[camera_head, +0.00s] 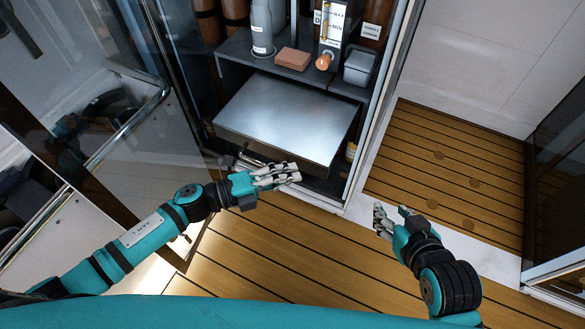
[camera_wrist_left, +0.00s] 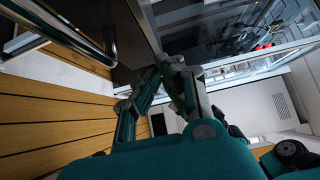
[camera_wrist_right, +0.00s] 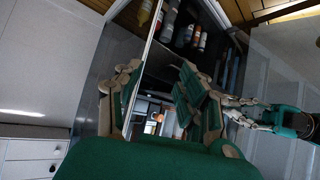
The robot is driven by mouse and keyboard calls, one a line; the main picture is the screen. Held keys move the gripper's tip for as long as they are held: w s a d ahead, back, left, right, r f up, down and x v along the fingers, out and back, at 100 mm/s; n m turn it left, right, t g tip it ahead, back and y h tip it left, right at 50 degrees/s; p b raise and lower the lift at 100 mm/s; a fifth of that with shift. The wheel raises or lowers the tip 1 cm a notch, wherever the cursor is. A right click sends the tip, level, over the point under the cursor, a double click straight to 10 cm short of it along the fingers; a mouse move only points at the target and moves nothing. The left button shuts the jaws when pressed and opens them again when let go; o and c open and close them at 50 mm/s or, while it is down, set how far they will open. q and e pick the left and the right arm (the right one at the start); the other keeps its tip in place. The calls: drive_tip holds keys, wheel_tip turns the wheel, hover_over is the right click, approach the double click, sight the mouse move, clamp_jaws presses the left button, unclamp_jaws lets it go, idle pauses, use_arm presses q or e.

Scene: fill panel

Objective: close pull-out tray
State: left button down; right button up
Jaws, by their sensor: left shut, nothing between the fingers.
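The pull-out tray (camera_head: 290,112) is a flat silver metal sheet. It sticks out of the dark cabinet below a shelf, and its front edge faces me. My left gripper (camera_head: 292,174) is shut and empty just in front of the tray's front edge. Whether it touches the tray I cannot tell. Its closed fingers show in the left wrist view (camera_wrist_left: 170,65). My right gripper (camera_head: 393,210) is open and empty, to the right of the tray and clear of the cabinet frame. Its spread fingers show in the right wrist view (camera_wrist_right: 155,90).
The shelf (camera_head: 238,48) above the tray holds a grey bottle (camera_head: 263,28), a brown block (camera_head: 292,58) and a grey container (camera_head: 359,66). A glass door (camera_head: 110,110) with a metal rail stands open at the left. Wooden floor (camera_head: 290,250) is clear in front.

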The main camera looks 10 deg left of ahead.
use_arm(q)
drive_tip(key=shift+w+d, duration=0.2)
drive_tip(key=shift+w, duration=0.3)
drive_tip(key=shift+w+d, duration=0.15)
drive_tip(key=shift+w, duration=0.3)
use_arm(e)
drive_tip(key=shift+w+a+r+t, duration=0.35)
drive_tip(key=shift+w+r+t, duration=0.35)
drive_tip(key=shift+w+r, duration=0.05)
use_arm(q)
drive_tip(key=shift+w, duration=0.1)
